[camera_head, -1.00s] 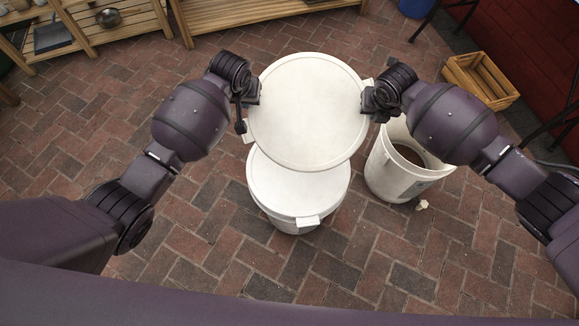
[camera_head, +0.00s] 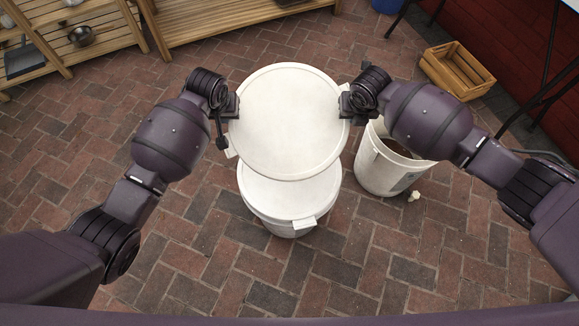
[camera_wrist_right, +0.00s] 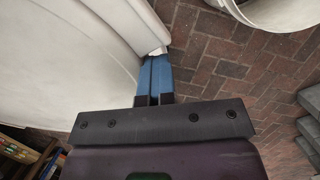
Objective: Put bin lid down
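A round white bin lid (camera_head: 288,120) is held up between my two grippers in the head view. My left gripper (camera_head: 232,106) is at its left edge and my right gripper (camera_head: 346,104) is at its right edge. In the right wrist view the blue fingers of my right gripper (camera_wrist_right: 154,75) are close together at a white tab on the rim of the lid (camera_wrist_right: 75,50). The left fingertips are hidden in the head view, but the lid is held at that side. A closed white bin (camera_head: 290,210) with its own lid stands below, partly covered by the held lid.
An open white bin (camera_head: 385,170) with brown contents stands to the right, beside a small pale scrap (camera_head: 414,196) on the bricks. A wooden crate (camera_head: 457,70) lies at the back right. Wooden shelves (camera_head: 200,25) line the back. Brick floor in front is clear.

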